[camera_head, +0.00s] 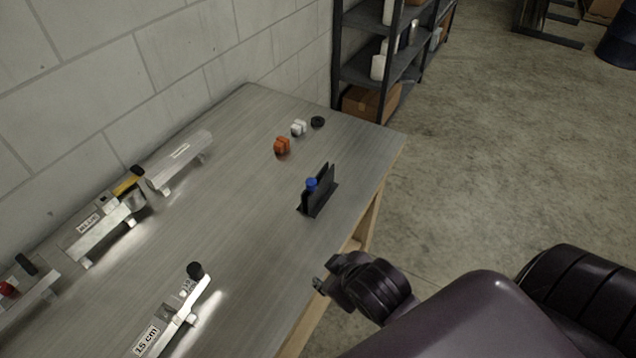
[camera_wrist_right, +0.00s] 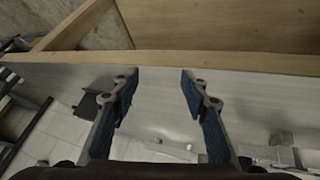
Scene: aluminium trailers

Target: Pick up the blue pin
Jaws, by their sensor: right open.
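The blue pin (camera_head: 312,184) stands in a narrow black holder (camera_head: 325,192) near the right edge of the metal table; only its blue top shows. My right gripper (camera_head: 322,277) is just off the table's right edge, nearer to me than the holder and apart from it. In the right wrist view my right gripper (camera_wrist_right: 160,82) has its two fingers spread with nothing between them. A dark object (camera_wrist_right: 92,105) left of the fingers there may be the holder; the pin cannot be made out in that view. My left gripper is not in view.
Orange (camera_head: 282,146) and white (camera_head: 299,128) blocks and a black disc (camera_head: 317,122) lie beyond the holder. Aluminium trailers, including one labelled 15 cm (camera_head: 172,320), stand along the left and front. A dark shelf (camera_head: 370,60) is behind the table (camera_head: 245,215).

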